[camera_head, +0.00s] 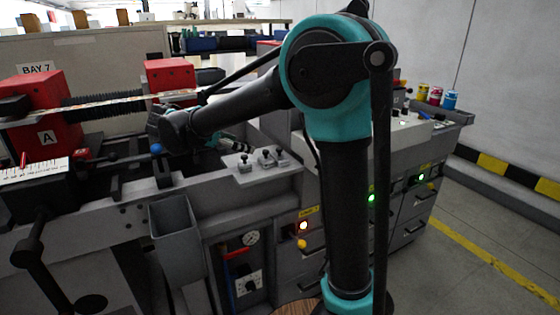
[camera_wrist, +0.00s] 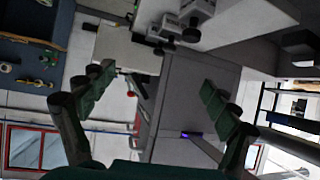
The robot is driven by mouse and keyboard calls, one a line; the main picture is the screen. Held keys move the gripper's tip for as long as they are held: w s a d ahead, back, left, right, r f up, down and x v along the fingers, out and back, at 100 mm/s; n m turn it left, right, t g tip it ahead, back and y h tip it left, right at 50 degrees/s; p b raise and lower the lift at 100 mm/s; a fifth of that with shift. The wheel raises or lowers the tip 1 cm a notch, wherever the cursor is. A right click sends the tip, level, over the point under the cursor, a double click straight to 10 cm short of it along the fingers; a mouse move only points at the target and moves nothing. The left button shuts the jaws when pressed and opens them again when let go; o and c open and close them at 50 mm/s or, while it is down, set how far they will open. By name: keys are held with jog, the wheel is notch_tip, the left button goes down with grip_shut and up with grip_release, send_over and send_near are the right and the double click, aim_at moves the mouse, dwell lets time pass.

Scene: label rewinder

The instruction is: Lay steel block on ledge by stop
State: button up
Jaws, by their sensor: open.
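My gripper (camera_wrist: 157,80) is open in the wrist view, its two green-padded fingers wide apart with nothing held between them. Beyond the gap is a plain grey machine panel (camera_wrist: 190,75). In the head view my arm reaches left over the machine, and its links hide much of the gripper and the area beneath. A light grey plate (camera_head: 240,176) with several black-knobbed fittings (camera_head: 266,158) lies to the right of the wrist. Similar fittings (camera_wrist: 185,22) show at the top of the wrist view. I cannot pick out the steel block, the ledge or the stop with certainty.
Red blocks (camera_head: 40,105) (camera_head: 170,75) and a dark threaded shaft stand at the left. A blue-topped lever (camera_head: 156,149) rises below the wrist. An open grey bin (camera_head: 176,240) hangs on the machine's front. Coloured cans (camera_head: 436,96) stand at the right. Open floor (camera_head: 480,215) lies right.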

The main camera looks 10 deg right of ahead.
send_near(278, 153)
jog(key=x, duration=0.9)
jog(key=shift+s+d+f, duration=0.1)
jog(key=shift+f, duration=0.1)
jog(key=shift+c, duration=0.5)
jog(key=c, duration=1.7)
jog(key=shift+r, duration=0.1)
notch_tip(278, 153, up, 20)
jog(key=shift+f, duration=0.1)
jog(key=shift+c, duration=0.2)
